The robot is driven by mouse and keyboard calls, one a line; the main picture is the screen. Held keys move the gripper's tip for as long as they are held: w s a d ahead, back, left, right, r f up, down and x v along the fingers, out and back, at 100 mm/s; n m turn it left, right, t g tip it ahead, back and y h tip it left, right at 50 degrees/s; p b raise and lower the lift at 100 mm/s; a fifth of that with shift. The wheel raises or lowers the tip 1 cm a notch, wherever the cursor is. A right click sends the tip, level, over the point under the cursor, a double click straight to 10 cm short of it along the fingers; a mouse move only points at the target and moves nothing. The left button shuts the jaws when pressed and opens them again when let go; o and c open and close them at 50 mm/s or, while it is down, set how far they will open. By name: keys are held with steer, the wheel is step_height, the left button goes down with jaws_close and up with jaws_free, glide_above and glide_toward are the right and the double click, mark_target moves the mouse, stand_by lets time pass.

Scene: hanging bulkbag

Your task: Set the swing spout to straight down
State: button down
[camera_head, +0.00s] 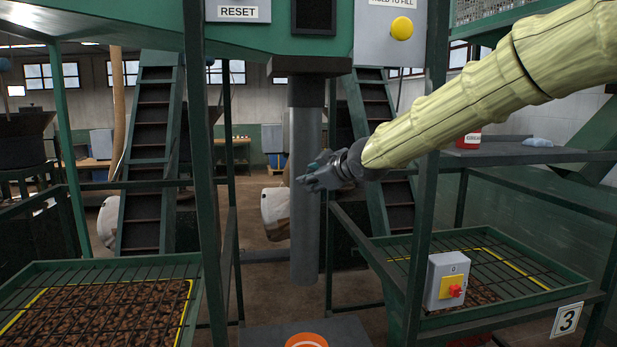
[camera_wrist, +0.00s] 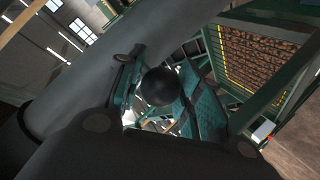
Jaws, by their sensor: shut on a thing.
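The swing spout (camera_head: 304,135) is a long grey pipe hanging from the green overhead frame. In the head view it looks about vertical; I cannot tell a lean toward or away from me. In the wrist view the pipe (camera_wrist: 95,85) crosses diagonally, close beside the fingers. My gripper (camera_head: 312,178) is at the pipe's mid-height, in front of its right side. In the wrist view a round black knob (camera_wrist: 160,87) sits between the fingers, which are shut on it. How the knob joins the spout is hidden.
Green posts (camera_head: 207,180) stand left and right of the spout. Below is a grey block with an orange disc (camera_head: 306,341). Grated trays lie on both sides, with a switch box (camera_head: 447,281) at the right one. The RESET sign (camera_head: 237,11) and yellow button (camera_head: 401,28) are above.

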steer(key=shift+d+f, duration=0.1)
steer(key=shift+f, duration=0.05)
steer(key=c, duration=1)
jaws_free()
steer(key=shift+d, duration=0.1)
steer(key=shift+s+r, duration=0.2)
steer(key=shift+r, duration=0.05)
steer(key=v, duration=1.1)
steer(key=shift+s+d, duration=0.15)
steer(key=shift+d, duration=0.05)
